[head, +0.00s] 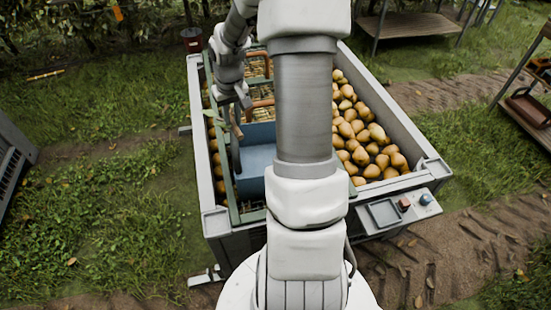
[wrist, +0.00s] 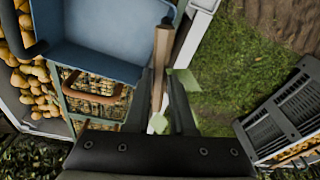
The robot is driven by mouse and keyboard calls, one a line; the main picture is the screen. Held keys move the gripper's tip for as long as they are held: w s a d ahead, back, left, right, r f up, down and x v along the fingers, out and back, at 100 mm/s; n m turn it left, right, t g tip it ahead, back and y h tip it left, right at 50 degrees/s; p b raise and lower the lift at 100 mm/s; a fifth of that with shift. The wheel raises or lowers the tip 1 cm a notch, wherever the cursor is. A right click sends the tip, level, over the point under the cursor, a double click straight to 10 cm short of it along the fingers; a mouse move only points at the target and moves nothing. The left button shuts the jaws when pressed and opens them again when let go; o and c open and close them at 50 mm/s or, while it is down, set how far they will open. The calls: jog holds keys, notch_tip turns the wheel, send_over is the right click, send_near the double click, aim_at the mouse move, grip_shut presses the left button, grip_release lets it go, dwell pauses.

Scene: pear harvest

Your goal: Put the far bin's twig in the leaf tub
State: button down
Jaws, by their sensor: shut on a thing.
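My gripper (wrist: 163,90) is shut on a brown twig (wrist: 161,60) with pale green leaves; the twig stands out between the fingers. In the head view the gripper (head: 237,104) is over the left side of the large pear bin (head: 195,90), partly hidden by my arm. The twig (head: 236,127) shows there only thinly. A blue tub (head: 258,159) sits in that bin's near left part, right beside the twig. In the wrist view the tub (wrist: 95,45) is left of the twig, and its visible inside looks empty.
Pears (head: 365,145) fill the bin's right side. A grey slatted crate (wrist: 280,118) stands apart on the grass. A dark bucket (head: 191,40) stands beyond the bin. A shelf (head: 527,106) is at the right.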

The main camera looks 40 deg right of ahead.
jog(key=s+d+f+m, duration=0.1)
jog(key=s+d, duration=0.1)
jog(key=d, duration=0.5)
jog(key=s+d+f+m, duration=0.1)
jog(key=s+d, duration=0.2)
jog(key=d, duration=0.3)
jog(key=f+b, duration=0.1)
jog(key=f, duration=0.1)
jog(key=f+b, duration=0.3)
jog(key=b, duration=0.1)
jog(key=shift+d+f, duration=0.3)
jog(key=shift+f, duration=0.1)
jog(key=c, duration=0.7)
grip_release()
jog(key=shift+r, duration=0.15)
jog(key=r+p, duration=0.1)
jog(key=r, duration=0.4)
jog(key=s+r, duration=0.1)
jog(key=r, duration=0.5)
jog(key=s+a+r+p, duration=0.1)
jog(key=r, duration=0.5)
jog(key=shift+s+a+p, duration=0.1)
jog(key=shift+p, duration=0.2)
